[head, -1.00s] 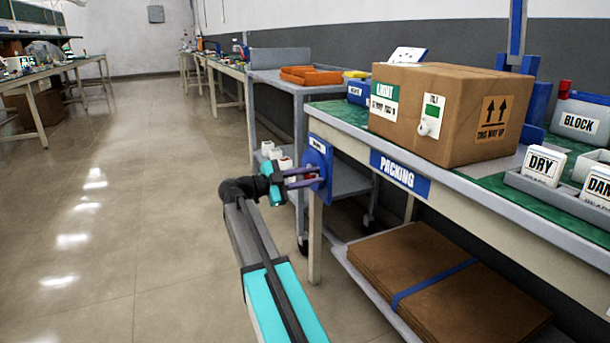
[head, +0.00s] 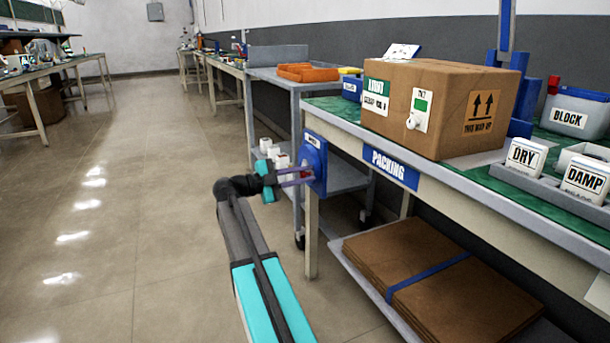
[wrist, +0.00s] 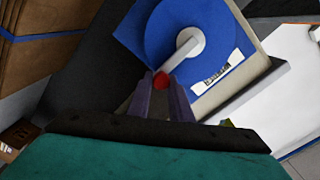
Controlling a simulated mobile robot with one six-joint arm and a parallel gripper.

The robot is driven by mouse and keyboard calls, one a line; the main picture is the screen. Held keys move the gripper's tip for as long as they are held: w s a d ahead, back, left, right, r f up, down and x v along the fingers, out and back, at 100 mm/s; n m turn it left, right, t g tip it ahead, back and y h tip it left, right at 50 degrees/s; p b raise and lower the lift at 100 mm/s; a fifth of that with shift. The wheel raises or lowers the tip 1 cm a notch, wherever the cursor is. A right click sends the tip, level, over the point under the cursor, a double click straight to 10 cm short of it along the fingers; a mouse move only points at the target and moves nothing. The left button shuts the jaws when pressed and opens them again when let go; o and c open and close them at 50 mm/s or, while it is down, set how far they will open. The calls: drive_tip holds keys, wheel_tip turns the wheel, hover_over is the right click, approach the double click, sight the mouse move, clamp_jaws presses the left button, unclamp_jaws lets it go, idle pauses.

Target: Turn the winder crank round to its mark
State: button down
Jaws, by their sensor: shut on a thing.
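The winder is a blue plate (head: 314,150) on the end of the packing bench. In the wrist view its round blue disc (wrist: 158,38) has a pale hub, and a light grey crank arm (wrist: 181,54) runs from the hub down and left to a red knob (wrist: 160,80). My gripper (head: 305,176) is shut on that knob, with one purple finger on each side of it; in the wrist view the fingertips (wrist: 161,86) flank it. A white label (wrist: 218,73) with dark print sits on the plate, too small to read. I cannot make out a separate mark.
The packing bench (head: 470,190) runs to the right, with a cardboard box (head: 425,105) on top and flat cardboard (head: 430,280) on its lower shelf. A grey trolley (head: 270,75) stands close behind the winder. Open floor (head: 130,230) lies to the left.

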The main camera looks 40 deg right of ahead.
drive_tip(key=shift+w+f, duration=0.25)
drive_tip(key=shift+w, duration=0.2)
drive_tip(key=c, duration=1.6)
unclamp_jaws()
drive_tip(key=shift+d+f, duration=0.15)
drive_tip(key=shift+s, duration=0.15)
drive_tip(key=shift+w+a+r+p, duration=0.15)
drive_tip(key=shift+a+p, duration=0.1)
drive_tip(key=shift+a, duration=0.15)
drive_tip(key=shift+w+a+r+p, duration=0.1)
drive_tip(key=shift+a+r+p, duration=0.1)
drive_tip(key=shift+a, duration=0.15)
drive_tip(key=shift+f+p+v, duration=0.15)
drive_tip(key=shift+p+v, duration=1)
drive_tip(key=shift+v, duration=1.9)
drive_tip(key=shift+f+p+v, duration=0.1)
drive_tip(key=shift+p+v, duration=1)
drive_tip(key=shift+v, duration=1.95)
